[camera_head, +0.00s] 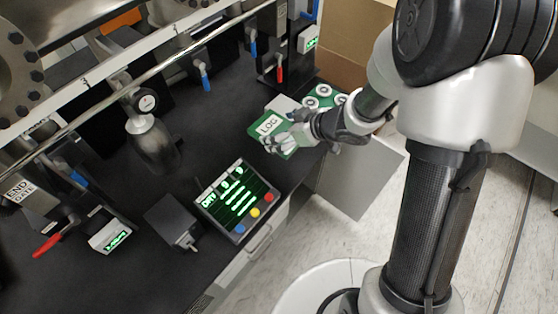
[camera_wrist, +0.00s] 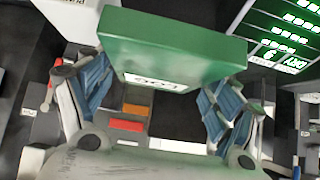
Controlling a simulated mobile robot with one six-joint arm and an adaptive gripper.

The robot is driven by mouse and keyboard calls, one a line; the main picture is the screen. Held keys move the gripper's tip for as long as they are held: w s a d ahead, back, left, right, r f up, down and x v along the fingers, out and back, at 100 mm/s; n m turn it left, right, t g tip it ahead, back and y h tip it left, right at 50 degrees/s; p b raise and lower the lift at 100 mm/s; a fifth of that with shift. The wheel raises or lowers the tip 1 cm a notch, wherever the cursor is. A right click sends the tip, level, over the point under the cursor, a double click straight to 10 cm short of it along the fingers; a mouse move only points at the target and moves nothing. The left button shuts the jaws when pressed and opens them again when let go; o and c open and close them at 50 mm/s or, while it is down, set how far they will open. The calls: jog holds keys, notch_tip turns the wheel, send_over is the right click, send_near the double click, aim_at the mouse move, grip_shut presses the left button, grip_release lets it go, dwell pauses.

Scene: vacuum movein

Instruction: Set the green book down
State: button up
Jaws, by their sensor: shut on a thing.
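The green book (camera_head: 259,130) has a white label reading LOG and is near the front edge of the black bench (camera_head: 215,130). My gripper (camera_head: 287,140) is shut on it, coming in from the right. In the wrist view the green book (camera_wrist: 175,45) spans the gap between the blue-padded fingers of my gripper (camera_wrist: 155,92), with its labelled face partly visible. Whether the book touches the bench top or hangs just above it, I cannot tell.
A lit control panel (camera_head: 237,201) with coloured buttons stands left of the book, beside a dark box (camera_head: 172,221). A green holder with white rings (camera_head: 325,97) sits behind my gripper. A cardboard box (camera_head: 347,40) is beyond. Bare bench lies left of the book.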

notch_tip(320, 180, down, 14)
jog(key=b, duration=0.6)
jog(key=shift+f, duration=0.1)
jog(key=shift+f, duration=0.2)
jog(key=o, duration=1.1)
jog(key=shift+r, duration=0.1)
